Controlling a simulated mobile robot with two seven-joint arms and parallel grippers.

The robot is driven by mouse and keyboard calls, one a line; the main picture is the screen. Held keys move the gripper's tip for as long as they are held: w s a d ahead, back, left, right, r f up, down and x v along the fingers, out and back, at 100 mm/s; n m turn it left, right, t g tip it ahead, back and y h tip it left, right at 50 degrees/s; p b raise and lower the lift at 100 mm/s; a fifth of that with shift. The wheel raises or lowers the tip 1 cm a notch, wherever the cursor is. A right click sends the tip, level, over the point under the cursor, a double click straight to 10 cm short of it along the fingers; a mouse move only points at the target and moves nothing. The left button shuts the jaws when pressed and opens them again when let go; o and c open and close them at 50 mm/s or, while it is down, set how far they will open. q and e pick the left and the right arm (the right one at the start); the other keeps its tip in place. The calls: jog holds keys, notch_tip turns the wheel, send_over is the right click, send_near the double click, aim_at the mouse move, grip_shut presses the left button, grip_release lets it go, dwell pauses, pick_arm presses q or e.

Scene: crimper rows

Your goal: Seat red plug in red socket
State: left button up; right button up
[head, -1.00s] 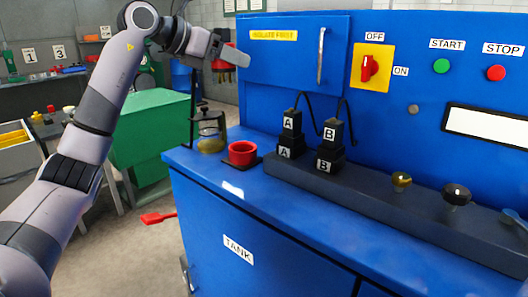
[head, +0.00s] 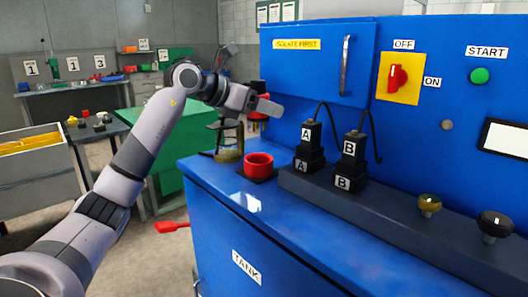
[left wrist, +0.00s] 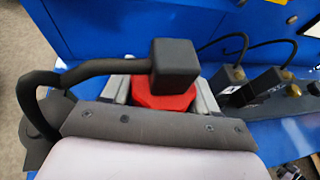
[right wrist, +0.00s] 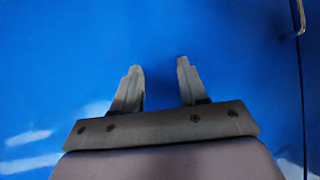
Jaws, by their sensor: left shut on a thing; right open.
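The red plug (left wrist: 165,101) is between the fingers of my left gripper (head: 264,104), which is shut on it. In the left wrist view a black block with a thick black cable covers part of the plug. In the head view the plug (head: 257,117) shows red just under the fingers. The round red socket (head: 259,166) sits on a dark plate on the blue bench, below the held plug and apart from it. My right gripper (right wrist: 160,85) is open and empty, facing a blue surface; it is outside the head view.
A glass-and-metal lantern-like vessel (head: 229,150) stands just left of the socket. Black plugs A (head: 307,142) and B (head: 351,155) with cables stand on a dark ledge (head: 400,208) to the right. The blue panel (head: 300,75) rises behind.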

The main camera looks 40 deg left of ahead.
aim_at(264, 126)
pick_arm(q)
notch_tip(264, 126, down, 5)
jog(key=shift+r+b, duration=0.15)
jog(key=shift+b, duration=0.15)
jog(key=shift+f, duration=2.45)
jog(key=shift+f+b, duration=0.2)
jog(key=shift+b, duration=0.15)
jog(key=o, duration=1.3)
jog(key=shift+c, duration=0.2)
